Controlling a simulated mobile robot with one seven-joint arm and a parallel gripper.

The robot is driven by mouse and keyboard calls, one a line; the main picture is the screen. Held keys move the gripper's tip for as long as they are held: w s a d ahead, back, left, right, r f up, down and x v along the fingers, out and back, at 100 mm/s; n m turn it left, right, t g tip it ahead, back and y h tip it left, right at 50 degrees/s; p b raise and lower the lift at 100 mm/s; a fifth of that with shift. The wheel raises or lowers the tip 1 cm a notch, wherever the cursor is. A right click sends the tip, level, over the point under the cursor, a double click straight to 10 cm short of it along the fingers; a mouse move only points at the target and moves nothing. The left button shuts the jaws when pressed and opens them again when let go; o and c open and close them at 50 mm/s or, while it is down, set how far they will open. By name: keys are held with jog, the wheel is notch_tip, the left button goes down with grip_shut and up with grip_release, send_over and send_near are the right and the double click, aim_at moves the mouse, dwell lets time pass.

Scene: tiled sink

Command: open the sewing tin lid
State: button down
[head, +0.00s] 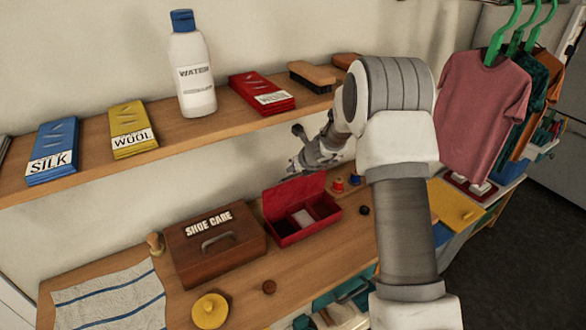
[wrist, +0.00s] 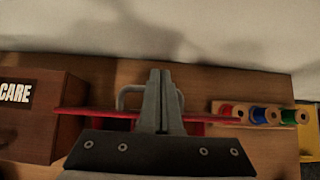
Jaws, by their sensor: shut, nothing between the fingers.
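The red sewing tin (head: 303,237) sits on the lower wooden shelf with its lid (head: 295,197) raised and tilted back toward the wall. Its compartments show, with a pale item inside one. In the wrist view the lid (wrist: 88,114) is a thin red strip seen nearly edge-on, running behind my fingers. A grey loop handle (wrist: 127,91) shows partly behind the fingers. My gripper (head: 296,166) is just above the raised lid in the head view. In the wrist view my gripper (wrist: 160,75) is shut and empty; contact with the lid cannot be told.
A brown shoe care box (head: 215,262) stands left of the tin. Thread spools (head: 338,186) stand to its right on a small wooden rack. Shelf space in front of the tin is mostly clear.

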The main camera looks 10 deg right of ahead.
jog(key=shift+r, duration=0.1)
jog(key=s+d+r+b, duration=0.2)
jog(key=s+d+b, duration=0.15)
jog(key=s, duration=0.55)
jog(key=s+d+r+b, duration=0.25)
jog(key=s+b, duration=0.25)
jog(key=s, duration=0.3)
jog(key=b, duration=0.2)
send_near(297, 188)
jog(key=shift+t+y, duration=0.3)
jog(key=shift+t, duration=0.1)
jog(key=w+f, duration=0.1)
jog(key=f, duration=0.1)
jog(key=w+a+f, duration=0.1)
jog(key=f, duration=0.1)
jog(key=shift+w+f, duration=0.1)
jog(key=shift+w, duration=0.25)
jog(key=shift+w+a, duration=0.1)
jog(key=shift+w, duration=0.35)
